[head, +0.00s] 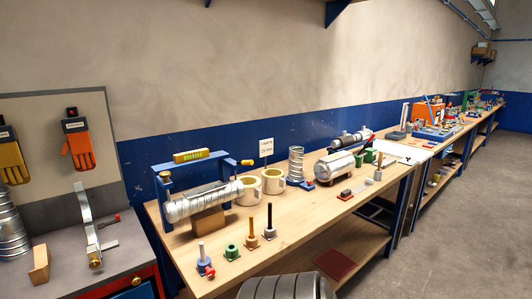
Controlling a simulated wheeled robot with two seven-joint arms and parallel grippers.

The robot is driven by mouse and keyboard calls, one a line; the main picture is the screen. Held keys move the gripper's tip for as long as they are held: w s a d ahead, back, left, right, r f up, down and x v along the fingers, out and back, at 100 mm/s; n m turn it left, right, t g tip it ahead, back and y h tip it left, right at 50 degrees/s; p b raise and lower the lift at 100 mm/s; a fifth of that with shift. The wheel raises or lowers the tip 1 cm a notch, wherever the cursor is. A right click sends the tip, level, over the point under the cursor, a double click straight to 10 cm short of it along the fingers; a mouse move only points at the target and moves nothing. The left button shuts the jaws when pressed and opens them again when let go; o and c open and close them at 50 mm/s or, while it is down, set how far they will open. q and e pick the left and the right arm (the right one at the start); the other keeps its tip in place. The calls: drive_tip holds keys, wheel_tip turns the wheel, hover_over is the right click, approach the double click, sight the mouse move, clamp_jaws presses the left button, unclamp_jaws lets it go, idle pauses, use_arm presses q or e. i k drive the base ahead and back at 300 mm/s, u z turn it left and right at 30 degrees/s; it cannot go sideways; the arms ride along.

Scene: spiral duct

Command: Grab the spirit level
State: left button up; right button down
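A short yellow bar with darker marks, which looks like the spirit level (191,155), lies along the top crossbar of a blue frame (163,203). The frame stands at the left end of the wooden workbench (310,218). A silver spiral duct (203,201) runs through the frame below the level, with a brown block (208,221) under it. Neither of my grippers shows in the head view, and nothing is seen touching the level.
Cream rings (249,190), an upright spiral piece (296,163) and a silver cylinder (334,170) stand right of the frame. Upright pegs (269,222) line the bench front. A grey side table (115,255) is at left. Open floor (465,225) lies right.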

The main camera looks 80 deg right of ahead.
sight(178, 158)
drive_tip(key=z, duration=2.4)
